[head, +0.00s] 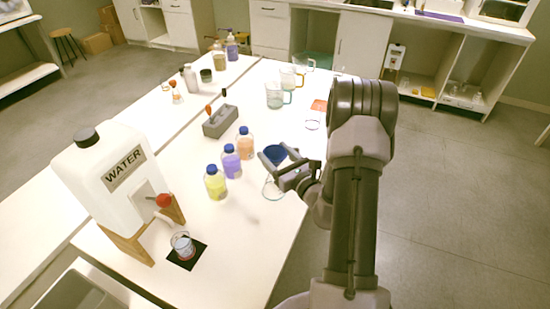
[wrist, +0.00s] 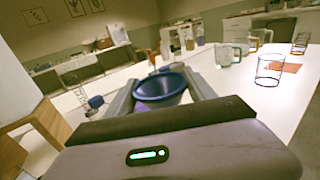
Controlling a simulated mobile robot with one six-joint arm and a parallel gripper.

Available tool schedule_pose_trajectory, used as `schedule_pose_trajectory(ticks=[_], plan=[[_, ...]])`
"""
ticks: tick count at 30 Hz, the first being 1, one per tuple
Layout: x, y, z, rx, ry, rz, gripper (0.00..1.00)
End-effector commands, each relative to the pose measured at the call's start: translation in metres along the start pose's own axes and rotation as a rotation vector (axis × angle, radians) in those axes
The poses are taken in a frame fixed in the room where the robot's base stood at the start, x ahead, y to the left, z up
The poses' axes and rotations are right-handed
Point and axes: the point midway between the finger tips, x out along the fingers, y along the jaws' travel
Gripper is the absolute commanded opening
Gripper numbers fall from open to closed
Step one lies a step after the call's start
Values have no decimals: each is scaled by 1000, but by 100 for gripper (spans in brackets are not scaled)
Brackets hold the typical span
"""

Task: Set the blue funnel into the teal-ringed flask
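The blue funnel (head: 275,153) is between the two fingers of my gripper (head: 279,160). In the wrist view the funnel (wrist: 160,90) sits wide end up, its rim close against both fingers, and my gripper (wrist: 160,97) looks shut on it. Its lower stem is hidden. A clear glass vessel (head: 272,189) with a faint teal edge stands on the table just below my gripper in the head view, partly covered by it. It looks like the teal-ringed flask. I cannot tell whether the funnel touches it.
Yellow (head: 215,184), purple (head: 231,161) and orange (head: 245,143) blue-capped bottles stand left of my gripper. A clear glass (head: 312,124) and mugs (head: 275,95) are behind. A grey rack (head: 220,121) and water tank (head: 115,175) stand further left. The table's near right is clear.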

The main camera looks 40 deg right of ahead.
Motion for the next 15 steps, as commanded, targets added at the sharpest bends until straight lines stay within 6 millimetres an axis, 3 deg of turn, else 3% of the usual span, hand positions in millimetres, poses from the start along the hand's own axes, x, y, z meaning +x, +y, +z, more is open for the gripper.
schedule_pose_trajectory(ticks=[1,3,4,5,11,15], plan=[[0,0,0,0,0,0,38],[0,0,0,0,0,0,25],[0,0,0,0,0,0,25],[0,0,0,0,0,0,19],[0,0,3,0,0,0,19],[0,0,19,-2,-1,0,19]])
